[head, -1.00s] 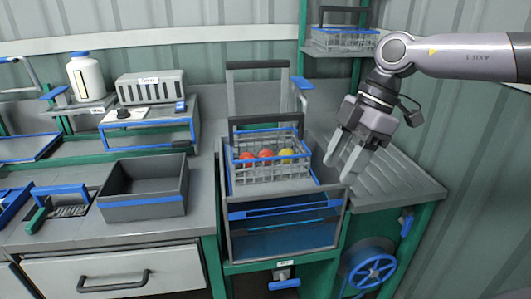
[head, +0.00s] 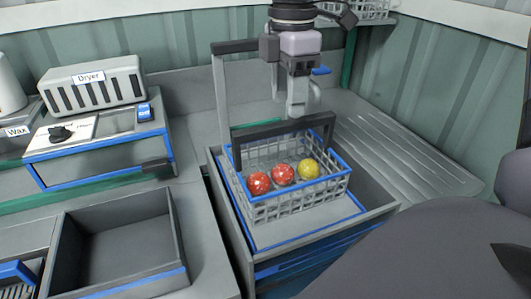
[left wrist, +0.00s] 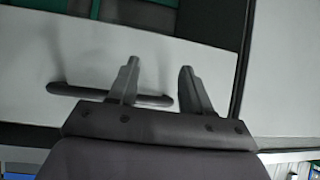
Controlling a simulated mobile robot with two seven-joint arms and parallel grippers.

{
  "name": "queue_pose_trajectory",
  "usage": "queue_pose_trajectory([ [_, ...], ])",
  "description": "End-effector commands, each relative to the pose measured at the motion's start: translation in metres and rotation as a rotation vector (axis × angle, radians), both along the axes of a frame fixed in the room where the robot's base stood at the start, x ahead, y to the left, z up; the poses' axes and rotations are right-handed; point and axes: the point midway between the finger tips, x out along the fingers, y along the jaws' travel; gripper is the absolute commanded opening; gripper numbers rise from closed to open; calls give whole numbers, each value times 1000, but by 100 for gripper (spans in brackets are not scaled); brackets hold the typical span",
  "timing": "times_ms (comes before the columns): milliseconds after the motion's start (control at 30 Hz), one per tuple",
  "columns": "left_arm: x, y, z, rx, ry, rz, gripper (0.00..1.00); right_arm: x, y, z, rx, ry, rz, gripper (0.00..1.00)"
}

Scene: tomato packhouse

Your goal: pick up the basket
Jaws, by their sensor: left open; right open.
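The basket (head: 262,205) is a wire basket with a blue rim and a dark upright handle (head: 285,127). It stands upright on a grey platform in the head view and holds two red tomatoes (head: 283,174) and a yellow one (head: 309,169). My right gripper (head: 301,112) points down just above and behind the handle bar, open, with nothing seen in it. Whether its fingers touch the bar I cannot tell. My left gripper (left wrist: 158,66) is open and empty in the left wrist view, in front of a pale drawer front with a dark bar handle (left wrist: 70,90).
An empty grey bin (head: 180,235) stands at left, below a dryer (head: 95,85). A ribbed draining surface (head: 410,150) at right is clear.

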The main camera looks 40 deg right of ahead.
Motion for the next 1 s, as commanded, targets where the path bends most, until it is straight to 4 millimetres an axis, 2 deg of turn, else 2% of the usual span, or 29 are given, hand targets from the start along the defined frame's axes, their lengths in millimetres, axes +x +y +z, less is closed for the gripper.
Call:
queue_pose_trajectory([
  [333, -4, 0, 4, 0, 9, 0, 49, 2, -2, -28, 3, 3, 1, 51],
  [633, -4, 0, 11, 0, 10, -1, 49, 5, -6, -65, 3, 2, 0, 51],
  [967, -4, 0, 11, 0, 10, -1, 49, 6, -6, -72, 2, -2, -1, 51],
  [1000, -4, 0, 11, 0, 10, -1, 49, 6, -7, -72, 2, -2, -1, 38],
])
